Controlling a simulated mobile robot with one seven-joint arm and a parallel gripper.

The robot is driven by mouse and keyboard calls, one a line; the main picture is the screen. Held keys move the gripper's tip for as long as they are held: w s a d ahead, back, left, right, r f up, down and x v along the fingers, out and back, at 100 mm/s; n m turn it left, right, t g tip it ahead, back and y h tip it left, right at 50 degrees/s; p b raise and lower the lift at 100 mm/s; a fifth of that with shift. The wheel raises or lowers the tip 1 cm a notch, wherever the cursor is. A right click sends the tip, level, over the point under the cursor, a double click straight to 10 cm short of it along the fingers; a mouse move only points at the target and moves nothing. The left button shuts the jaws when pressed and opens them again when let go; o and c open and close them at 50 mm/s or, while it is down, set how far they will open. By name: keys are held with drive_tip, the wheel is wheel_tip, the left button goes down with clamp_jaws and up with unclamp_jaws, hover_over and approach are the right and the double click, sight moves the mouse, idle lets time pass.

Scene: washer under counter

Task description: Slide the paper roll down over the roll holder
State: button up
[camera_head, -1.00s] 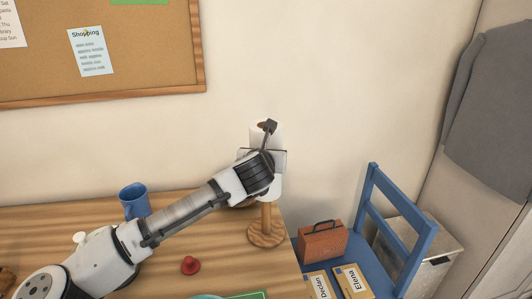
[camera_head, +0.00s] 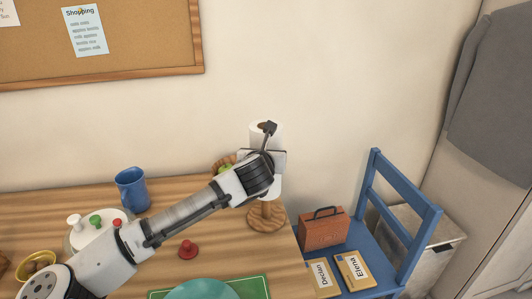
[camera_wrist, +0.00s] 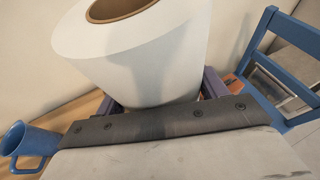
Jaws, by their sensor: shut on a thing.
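The white paper roll (camera_head: 265,135) stands upright in my gripper (camera_head: 264,158), which is shut around its middle. In the wrist view the roll (camera_wrist: 140,55) sits between the two fingers (camera_wrist: 160,95), with its brown core opening toward the top. The wooden roll holder (camera_head: 266,217) stands on the table, its round base directly below the roll. A short piece of its post shows between the roll's lower end and the base. The upper post is hidden, apparently inside the roll. My arm and gripper cover part of the roll.
A blue mug (camera_head: 131,189), a red knob-shaped piece (camera_head: 188,249) and a teal plate (camera_head: 203,289) are on the table (camera_head: 227,257). A bowl with green fruit (camera_head: 224,167) is just behind my gripper. A blue chair (camera_head: 404,218) with a brown case (camera_head: 323,229) stands at right.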

wheel_tip(320, 180, down, 9)
drive_tip(key=b, duration=0.5)
drive_tip(key=shift+b, duration=0.4)
drive_tip(key=o, duration=1.1)
drive_tip(key=shift+r, duration=0.2)
drive_tip(key=v, duration=1.4)
drive_tip(key=shift+b, duration=0.35)
drive_tip(key=shift+a+f, duration=0.1)
drive_tip(key=shift+f, duration=0.05)
